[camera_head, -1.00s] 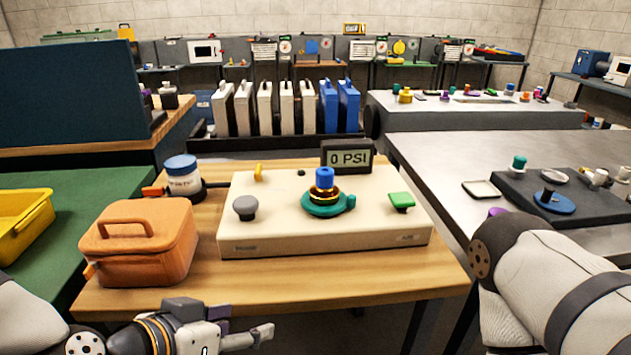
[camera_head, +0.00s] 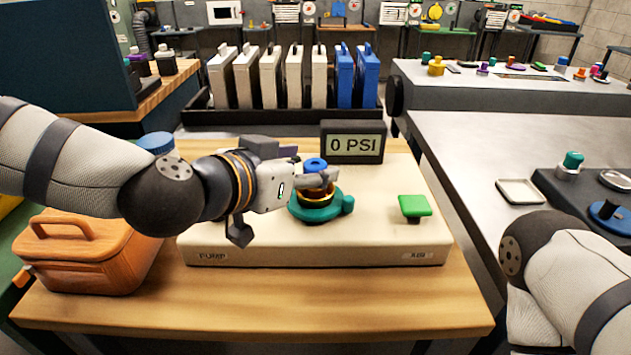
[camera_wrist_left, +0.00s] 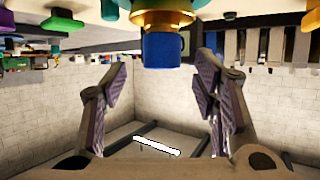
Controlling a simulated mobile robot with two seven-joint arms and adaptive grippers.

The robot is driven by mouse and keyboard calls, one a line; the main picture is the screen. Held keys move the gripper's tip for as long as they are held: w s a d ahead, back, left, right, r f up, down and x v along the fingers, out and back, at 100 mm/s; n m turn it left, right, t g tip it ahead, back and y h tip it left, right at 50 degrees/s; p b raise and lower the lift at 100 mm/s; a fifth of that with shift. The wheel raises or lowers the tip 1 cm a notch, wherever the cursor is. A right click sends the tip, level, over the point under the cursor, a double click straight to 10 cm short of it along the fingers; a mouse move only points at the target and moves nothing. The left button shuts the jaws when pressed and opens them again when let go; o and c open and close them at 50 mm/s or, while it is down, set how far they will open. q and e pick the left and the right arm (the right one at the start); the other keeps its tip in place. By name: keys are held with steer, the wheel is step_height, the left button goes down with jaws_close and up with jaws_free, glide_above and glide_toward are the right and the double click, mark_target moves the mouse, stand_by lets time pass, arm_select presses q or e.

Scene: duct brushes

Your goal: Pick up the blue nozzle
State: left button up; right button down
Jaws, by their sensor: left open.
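The blue nozzle (camera_head: 315,165) stands upright in a brass ring on the teal fitting (camera_head: 318,208) on top of the cream pump box (camera_head: 390,240). My left gripper (camera_head: 318,180) is at the nozzle in the head view and covers part of it. In the left wrist view, which looks upside down, the blue nozzle (camera_wrist_left: 161,50) hangs between and just beyond the two open fingers (camera_wrist_left: 158,85). The fingers stand apart with clear space on both sides of it. My right gripper is out of view; only my right arm shows at the lower right.
A green knob (camera_head: 415,207) stands right of the nozzle. A display reading 0 PSI (camera_head: 353,143) is behind. An orange case (camera_head: 85,250) sits at the left, and a white-and-blue jar (camera_head: 157,142) is partly hidden by my arm. The wooden table front (camera_head: 300,300) is clear.

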mark_target(315, 163)
arm_select(q)
steer(key=x, duration=0.3)
steer(key=shift+w, duration=0.2)
steer(key=shift+c, duration=0.3)
jaws_close()
